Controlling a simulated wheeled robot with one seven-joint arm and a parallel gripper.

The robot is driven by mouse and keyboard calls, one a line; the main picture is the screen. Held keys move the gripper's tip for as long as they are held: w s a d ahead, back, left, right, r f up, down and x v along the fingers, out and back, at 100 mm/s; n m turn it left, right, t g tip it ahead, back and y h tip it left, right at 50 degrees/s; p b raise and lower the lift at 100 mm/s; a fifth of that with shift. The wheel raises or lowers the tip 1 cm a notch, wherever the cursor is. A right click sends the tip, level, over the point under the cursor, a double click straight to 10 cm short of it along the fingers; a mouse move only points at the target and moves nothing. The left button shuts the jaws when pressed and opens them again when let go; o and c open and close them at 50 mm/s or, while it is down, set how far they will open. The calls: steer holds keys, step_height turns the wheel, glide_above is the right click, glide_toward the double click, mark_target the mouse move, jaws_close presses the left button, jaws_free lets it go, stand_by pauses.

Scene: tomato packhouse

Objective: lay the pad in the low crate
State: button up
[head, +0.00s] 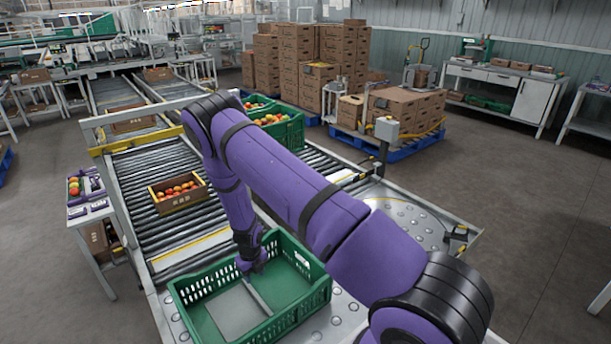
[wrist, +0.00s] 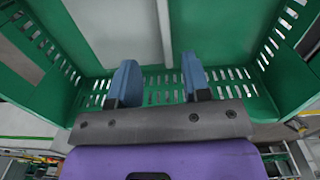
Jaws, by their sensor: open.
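The low green crate (head: 299,311) stands open-topped at the front of the conveyor; its slotted walls also show in the wrist view (wrist: 55,28). A flat grey pad (head: 232,312) lies in it, with a pale narrow strip running along it. My gripper (head: 251,271) reaches down inside the crate, near the far end of the strip. In the wrist view its two blue fingers (wrist: 160,75) are apart, one on each side of the strip's line, with nothing visibly clamped.
A small crate of tomatoes (head: 178,194) sits on the rollers behind. Green crates of tomatoes (head: 283,129) stand further back. A side table (head: 88,212) is at left. Stacked cartons (head: 300,60) stand at the back; the floor at right is clear.

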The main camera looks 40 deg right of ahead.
steer(key=w+a+r+n+t+y, duration=0.2)
steer(key=r+n, duration=0.5)
steer(key=r, duration=1.3)
steer(key=s+a+r+n, duration=0.1)
steer(key=s+r+n, duration=0.3)
steer(key=r, duration=0.7)
steer(key=s+a+r+n, duration=0.15)
steer(key=r+n, duration=0.35)
steer(key=r, duration=0.5)
steer(key=s+r+n+t, duration=0.1)
steer(key=s+r+n, duration=0.4)
steer(key=s+r, duration=0.3)
steer(key=s+d+r+n, duration=0.1)
steer(key=s+r+n, duration=0.2)
steer(key=s, duration=0.4)
steer(key=s+d+r+n+t+h, duration=0.1)
steer(key=s+r+n, duration=0.3)
steer(key=s+n, duration=0.2)
steer(key=s+d+r+n+t+h, duration=0.1)
steer(key=s+r+n, duration=0.3)
steer(key=s, duration=0.6)
steer(key=shift+d+n, duration=0.45)
steer(key=shift+n, duration=0.15)
